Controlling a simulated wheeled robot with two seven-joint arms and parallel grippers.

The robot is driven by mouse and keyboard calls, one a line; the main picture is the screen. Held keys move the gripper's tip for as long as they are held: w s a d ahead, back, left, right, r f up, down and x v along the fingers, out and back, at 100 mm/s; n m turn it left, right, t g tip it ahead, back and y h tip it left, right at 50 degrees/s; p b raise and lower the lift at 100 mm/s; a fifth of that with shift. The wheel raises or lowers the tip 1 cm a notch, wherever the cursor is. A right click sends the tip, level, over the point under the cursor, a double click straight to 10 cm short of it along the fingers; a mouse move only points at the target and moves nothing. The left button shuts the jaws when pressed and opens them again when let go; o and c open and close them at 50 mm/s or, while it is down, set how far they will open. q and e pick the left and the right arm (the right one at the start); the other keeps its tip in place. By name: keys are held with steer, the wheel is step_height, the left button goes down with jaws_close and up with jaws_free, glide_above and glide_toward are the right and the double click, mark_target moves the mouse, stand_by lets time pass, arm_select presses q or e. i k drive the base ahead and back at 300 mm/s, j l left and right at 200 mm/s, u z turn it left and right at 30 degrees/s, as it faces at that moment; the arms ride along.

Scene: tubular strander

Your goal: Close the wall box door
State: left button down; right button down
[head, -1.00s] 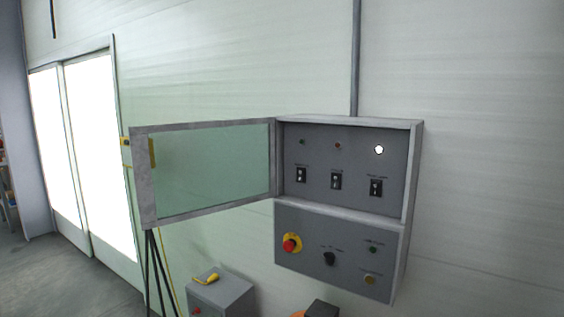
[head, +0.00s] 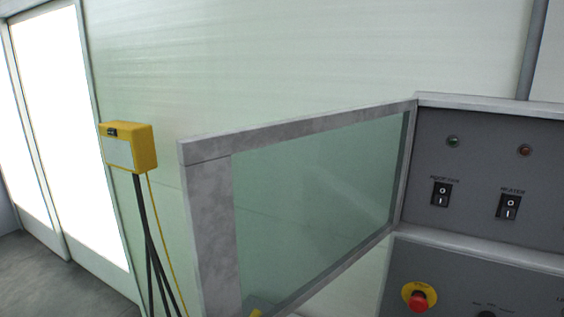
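The wall box door (head: 208,230) stands open in the head view, a grey frame around a clear greenish pane. It is hinged at the left edge of the wall box (head: 470,170) and swings out to the left. The box's upper panel shows two rocker switches and two small lamps. The right part of the box is outside the view. Neither gripper is in view.
Below the door opening, a lower panel carries a red emergency stop button (head: 419,298) on a yellow ring. A yellow box (head: 128,147) on a dark tripod stands left of the door, with a yellow cable. A bright double door (head: 62,130) is at far left.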

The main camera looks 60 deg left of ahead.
mark_target(206, 163)
steer(key=k+j, duration=0.1)
steer(key=j, duration=0.7)
steer(key=k+j, duration=0.1)
steer(key=j, duration=0.75)
steer(key=k+z, duration=0.1)
steer(key=k, duration=0.3)
